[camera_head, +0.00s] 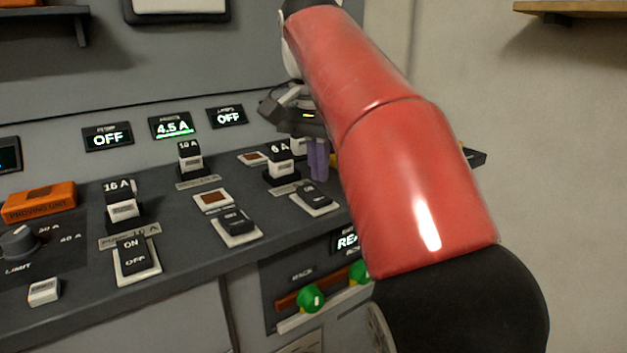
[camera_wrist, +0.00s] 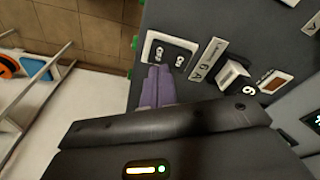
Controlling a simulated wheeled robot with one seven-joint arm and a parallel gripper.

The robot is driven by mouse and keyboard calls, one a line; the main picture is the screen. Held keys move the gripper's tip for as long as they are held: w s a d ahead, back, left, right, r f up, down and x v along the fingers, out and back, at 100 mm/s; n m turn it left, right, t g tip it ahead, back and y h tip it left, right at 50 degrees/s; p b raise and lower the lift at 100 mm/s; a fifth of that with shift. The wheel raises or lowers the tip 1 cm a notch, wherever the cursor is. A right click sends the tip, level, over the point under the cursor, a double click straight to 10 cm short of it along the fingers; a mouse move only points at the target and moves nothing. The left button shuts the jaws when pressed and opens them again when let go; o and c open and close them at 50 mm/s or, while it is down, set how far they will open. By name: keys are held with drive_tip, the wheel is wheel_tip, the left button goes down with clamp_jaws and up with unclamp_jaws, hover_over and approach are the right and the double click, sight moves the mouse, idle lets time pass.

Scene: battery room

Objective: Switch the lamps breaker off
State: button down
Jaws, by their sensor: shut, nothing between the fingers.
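The 6 A breaker (camera_head: 281,167), a black block with a white toggle, stands on the sloping console in the head view. It also shows in the wrist view (camera_wrist: 234,73), right of my fingers. Its nameplate (camera_wrist: 209,57) is too small to read surely. My gripper (camera_head: 318,178) is shut and empty, with purple fingers pointing down beside this breaker. In the wrist view the fingertips (camera_wrist: 160,68) are at the near edge of an ON/OFF rocker switch (camera_wrist: 170,54); I cannot tell whether they touch it. The right-hand display (camera_head: 227,117) reads OFF.
The 10 A breaker (camera_head: 189,160) and 16 A breaker (camera_head: 122,207) stand to the left. Other rockers (camera_head: 236,227) line the front edge. Displays read OFF (camera_head: 108,137) and 4.5 A (camera_head: 172,126). An orange unit (camera_head: 40,202) lies at left. Green knobs (camera_head: 311,298) are below.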

sight(320, 198)
wheel_tip(320, 198, up, 2)
drive_tip(key=shift+r+p, duration=0.15)
drive_tip(key=shift+p, duration=0.7)
drive_tip(key=shift+r, duration=0.95)
drive_tip(key=shift+d, duration=0.1)
drive_tip(key=s+d+f+n+t+y, duration=0.1)
drive_tip(key=s+d+f, duration=0.15)
drive_tip(key=d, duration=0.25)
drive_tip(key=s+d+f+n+y, duration=0.1)
drive_tip(key=s+d+f, duration=0.15)
drive_tip(key=d, duration=0.25)
drive_tip(key=s+d+f+n+t, duration=0.1)
drive_tip(key=s+f, duration=0.6)
drive_tip(key=f, duration=0.3)
drive_tip(key=s+d+f+n+t+h, duration=0.1)
drive_tip(key=s+d+f+n+t, duration=0.1)
drive_tip(key=s+f, duration=0.6)
wheel_tip(320, 198, down, 2)
drive_tip(key=shift+d+f, duration=0.1)
drive_tip(key=shift+d, duration=0.2)
